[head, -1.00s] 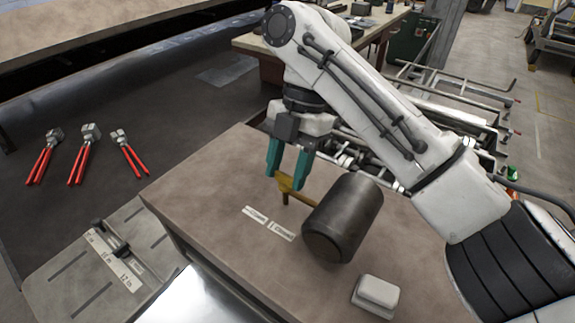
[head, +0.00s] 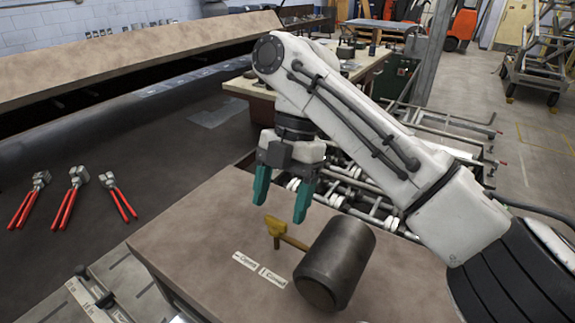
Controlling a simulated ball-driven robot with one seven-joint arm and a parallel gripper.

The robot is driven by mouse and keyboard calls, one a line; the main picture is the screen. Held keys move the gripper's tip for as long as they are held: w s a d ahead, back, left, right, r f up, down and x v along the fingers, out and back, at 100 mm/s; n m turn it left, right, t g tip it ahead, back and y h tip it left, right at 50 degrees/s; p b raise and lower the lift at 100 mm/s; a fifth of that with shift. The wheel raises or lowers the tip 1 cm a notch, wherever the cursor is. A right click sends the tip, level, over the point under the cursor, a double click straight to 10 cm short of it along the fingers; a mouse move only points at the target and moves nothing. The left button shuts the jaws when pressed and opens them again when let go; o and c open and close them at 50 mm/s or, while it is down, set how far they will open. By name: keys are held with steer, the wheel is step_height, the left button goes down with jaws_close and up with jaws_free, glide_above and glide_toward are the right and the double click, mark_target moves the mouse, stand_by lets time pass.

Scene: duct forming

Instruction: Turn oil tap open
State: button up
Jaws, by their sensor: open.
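The oil tap's brass-yellow handle (head: 275,229) sits at the end of a thin pipe that runs to a dark metal cylinder (head: 338,262) lying on the brown table. The handle points roughly crosswise to the pipe. My gripper (head: 280,209) has teal fingers, spread apart and pointing down. It is above the tap handle, with nothing between the fingers and a visible gap to the handle.
The brown table (head: 190,235) is bare left of the tap. Several red-handled pliers (head: 70,195) lie on the dark surface at left. A metal frame with rollers (head: 365,205) stands behind the table. A workbench (head: 245,88) is farther back.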

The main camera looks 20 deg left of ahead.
steer(key=v, duration=0.8)
steer(key=shift+s, duration=0.1)
stand_by(0.3)
